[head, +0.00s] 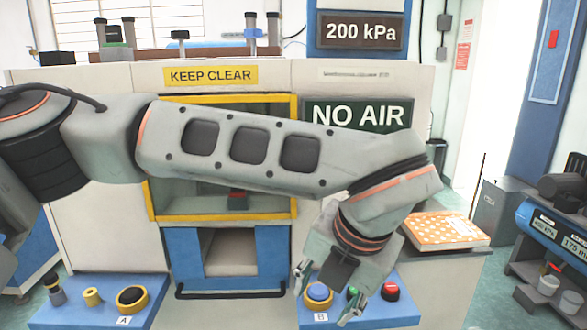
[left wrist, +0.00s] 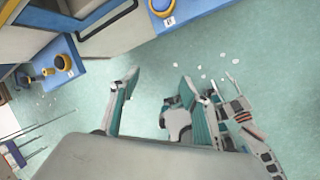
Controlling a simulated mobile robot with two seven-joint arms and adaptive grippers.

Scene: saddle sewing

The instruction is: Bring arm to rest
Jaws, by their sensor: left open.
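My left arm (head: 240,150) reaches across the head view from the left, in front of the cabinet. Its wrist bends down at the right. My left gripper (head: 322,304) points downward over the blue panel marked B, with its fingers apart and nothing between them. Whether it touches the panel or its buttons is not clear. In the left wrist view the two fingers of this gripper (left wrist: 158,78) stand wide apart over open green floor. My right arm (left wrist: 243,118), with orange rings, seems to show small at the right of that view. Its finger state cannot be made out.
Panel A (head: 85,317) is at the left. An orange patterned box (head: 446,231) sits right of the wrist. A yellow-framed opening (head: 225,215) is behind the arm.

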